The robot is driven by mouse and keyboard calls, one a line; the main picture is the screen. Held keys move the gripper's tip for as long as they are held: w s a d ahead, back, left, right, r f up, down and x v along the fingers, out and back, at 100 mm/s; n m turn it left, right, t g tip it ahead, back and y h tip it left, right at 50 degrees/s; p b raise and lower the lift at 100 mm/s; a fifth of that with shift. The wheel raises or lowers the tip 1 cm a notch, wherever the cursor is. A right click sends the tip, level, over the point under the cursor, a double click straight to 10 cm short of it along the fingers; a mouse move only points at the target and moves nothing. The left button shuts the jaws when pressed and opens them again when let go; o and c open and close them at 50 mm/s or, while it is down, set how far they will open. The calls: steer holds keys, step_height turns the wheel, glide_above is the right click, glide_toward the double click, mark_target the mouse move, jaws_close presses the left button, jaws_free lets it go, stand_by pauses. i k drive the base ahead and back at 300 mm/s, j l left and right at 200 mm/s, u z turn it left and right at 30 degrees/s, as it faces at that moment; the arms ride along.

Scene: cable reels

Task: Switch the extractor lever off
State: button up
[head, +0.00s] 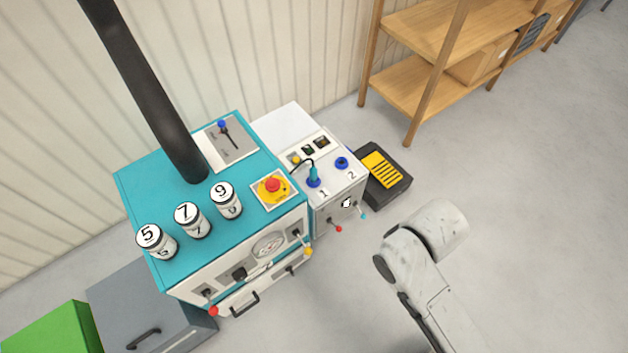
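A teal machine (145,182) with a thick black duct (150,90) rising from its top stands left of centre. A blue-knobbed lever (228,133) sits on a grey plate (235,152) on its top, the knob towards the wall. A red-knobbed lever (210,301) and a yellow-knobbed lever (304,245) are on its front. A white box beside it has a red-tipped lever (335,225) and a teal-tipped lever (359,210). I cannot tell which lever is the extractor's; no label is readable. My arm shows at the lower right; my gripper is out of view.
The white box (285,118) carries a plugged cable and sockets 1 and 2. Numbered canisters (187,220) and a red stop button (272,185) top the machine. A black-yellow pedal (382,168), shelf (408,88), grey cabinet (135,300) and green box (50,330) surround it. Right floor is clear.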

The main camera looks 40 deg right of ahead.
mark_target(213, 311)
steer(key=k+j+u, duration=0.25)
steer(key=k, duration=0.15)
steer(key=k+j+u, duration=0.25)
steer(key=i+l, duration=0.1)
steer(key=i, duration=0.25)
steer(key=i+l+u, duration=0.1)
steer(key=i, duration=0.25)
